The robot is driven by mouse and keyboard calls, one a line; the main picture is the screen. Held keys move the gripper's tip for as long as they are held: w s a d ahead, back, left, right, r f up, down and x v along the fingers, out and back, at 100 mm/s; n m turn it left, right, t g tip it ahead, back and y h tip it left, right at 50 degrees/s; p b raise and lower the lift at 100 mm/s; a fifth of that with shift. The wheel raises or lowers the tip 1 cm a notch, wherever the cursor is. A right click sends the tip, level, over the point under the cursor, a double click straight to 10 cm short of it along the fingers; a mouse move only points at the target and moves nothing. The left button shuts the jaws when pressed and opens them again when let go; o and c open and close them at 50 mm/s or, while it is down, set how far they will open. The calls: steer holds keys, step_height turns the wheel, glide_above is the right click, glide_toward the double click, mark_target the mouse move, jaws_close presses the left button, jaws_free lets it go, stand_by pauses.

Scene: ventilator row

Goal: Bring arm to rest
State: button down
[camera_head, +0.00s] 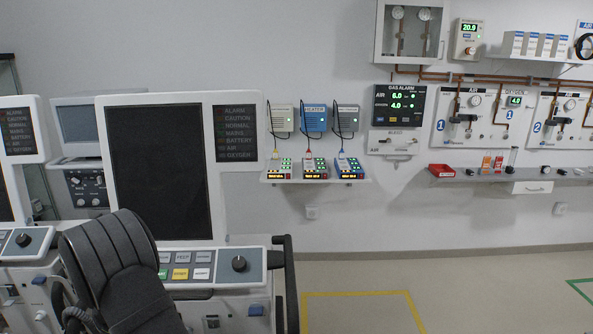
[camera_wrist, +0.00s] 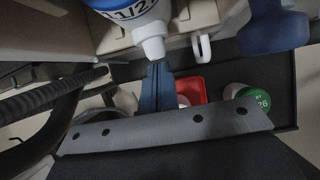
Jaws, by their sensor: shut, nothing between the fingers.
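My gripper (camera_wrist: 157,68) shows in the wrist view as narrow dark blue fingers, shut together and empty. They rise from behind a grey bar with dark round holes. The fingertips look close to the white nozzle of a blue-and-white container (camera_wrist: 124,10) at the top; I cannot tell whether they touch. The gripper cannot be made out in the head view. There a black ribbed shape stands at the lower left, in front of a ventilator (camera_head: 160,171); I cannot tell whether it is part of my arm.
In the wrist view, a red tray (camera_wrist: 191,88) and a green-capped container (camera_wrist: 252,101) lie beyond the fingers, with a blue object (camera_wrist: 273,30) upper right. In the head view, a wall shelf (camera_head: 316,181) holds small devices. The floor (camera_head: 450,275) at right is clear.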

steer(key=s+r, duration=0.9)
steer(key=s, duration=0.2)
steer(key=w+d+f+m+t+h, duration=0.1)
steer(key=w+f+t, duration=0.3)
steer(key=t, duration=0.4)
steer(key=shift+d+f+t+h, duration=0.15)
steer(key=shift+d+t+h, duration=0.15)
steer(key=shift+d+h, duration=0.3)
stand_by(1.5)
